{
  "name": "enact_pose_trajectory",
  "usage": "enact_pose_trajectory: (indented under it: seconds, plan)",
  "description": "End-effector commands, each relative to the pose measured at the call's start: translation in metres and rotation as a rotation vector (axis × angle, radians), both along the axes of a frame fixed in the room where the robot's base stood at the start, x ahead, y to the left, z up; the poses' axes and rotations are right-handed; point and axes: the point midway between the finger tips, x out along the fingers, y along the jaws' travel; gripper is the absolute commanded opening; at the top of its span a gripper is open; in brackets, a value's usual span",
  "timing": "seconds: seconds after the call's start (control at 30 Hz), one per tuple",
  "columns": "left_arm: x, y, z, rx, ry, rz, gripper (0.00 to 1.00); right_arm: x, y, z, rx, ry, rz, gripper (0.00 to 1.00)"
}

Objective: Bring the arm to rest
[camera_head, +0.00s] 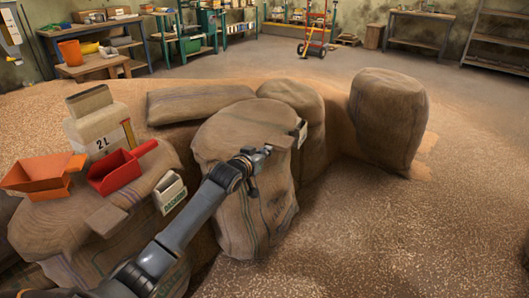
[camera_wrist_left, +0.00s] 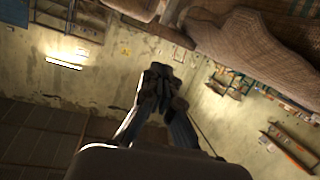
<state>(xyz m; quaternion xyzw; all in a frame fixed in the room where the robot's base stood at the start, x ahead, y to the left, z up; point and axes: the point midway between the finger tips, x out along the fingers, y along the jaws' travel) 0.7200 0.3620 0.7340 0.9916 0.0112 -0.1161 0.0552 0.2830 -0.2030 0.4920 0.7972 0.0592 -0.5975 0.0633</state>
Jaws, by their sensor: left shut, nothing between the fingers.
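My left arm (camera_head: 180,227) reaches in from the bottom left of the head view and stretches over the sacks. My left gripper (camera_head: 262,157) is at its far end, in front of the upper part of a large upright burlap sack (camera_head: 250,213). I cannot tell whether it touches the sack. In the left wrist view the gripper (camera_wrist_left: 158,76) shows in the middle, its fingers together with nothing between them. My right gripper is in neither view.
An orange hopper (camera_head: 40,175), a red scoop (camera_head: 115,172) and a 2 L measure (camera_head: 100,125) stand on sacks at the left. Another sack (camera_head: 388,120) stands at the right. Loose grain (camera_head: 420,230) covers the floor. Workbenches line the back wall.

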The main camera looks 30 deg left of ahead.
Motion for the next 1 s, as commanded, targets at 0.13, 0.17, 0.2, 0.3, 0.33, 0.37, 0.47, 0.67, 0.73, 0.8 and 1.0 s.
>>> enact_pose_trajectory:
  seconds: [0.13, 0.17, 0.2, 0.3, 0.33, 0.37, 0.47, 0.67, 0.73, 0.8, 1.0]
  plan:
    - [-0.007, 0.000, 0.002, 0.001, 0.000, 0.000, 0.00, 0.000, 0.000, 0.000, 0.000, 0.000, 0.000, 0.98]
    - [-0.007, 0.000, 0.002, 0.001, -0.001, 0.000, 0.00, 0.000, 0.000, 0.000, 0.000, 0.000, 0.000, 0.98]
    - [-0.008, 0.000, 0.003, 0.001, -0.001, 0.000, 0.00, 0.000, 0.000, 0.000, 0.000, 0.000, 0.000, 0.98]
    - [-0.009, -0.001, 0.001, 0.002, 0.003, -0.002, 0.00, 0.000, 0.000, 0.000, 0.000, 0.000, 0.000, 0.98]
    - [-0.010, -0.003, -0.003, 0.003, 0.010, -0.004, 0.00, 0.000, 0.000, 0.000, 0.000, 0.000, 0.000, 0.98]
    - [-0.013, -0.006, -0.008, 0.005, 0.021, -0.007, 0.00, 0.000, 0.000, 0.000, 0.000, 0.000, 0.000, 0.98]
    - [-0.032, -0.024, -0.039, 0.023, 0.091, -0.026, 0.00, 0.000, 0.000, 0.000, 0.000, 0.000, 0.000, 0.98]
    - [-0.120, -0.080, -0.137, 0.087, 0.349, -0.093, 0.00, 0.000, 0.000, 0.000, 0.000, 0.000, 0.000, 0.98]
    - [-0.161, -0.098, -0.167, 0.110, 0.447, -0.117, 0.00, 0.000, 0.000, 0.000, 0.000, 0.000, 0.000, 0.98]
    - [-0.204, -0.114, -0.191, 0.130, 0.545, -0.140, 0.00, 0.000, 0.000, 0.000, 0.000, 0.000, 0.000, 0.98]
    - [-0.300, -0.139, -0.228, 0.168, 0.753, -0.181, 0.00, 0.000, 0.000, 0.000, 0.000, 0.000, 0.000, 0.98]
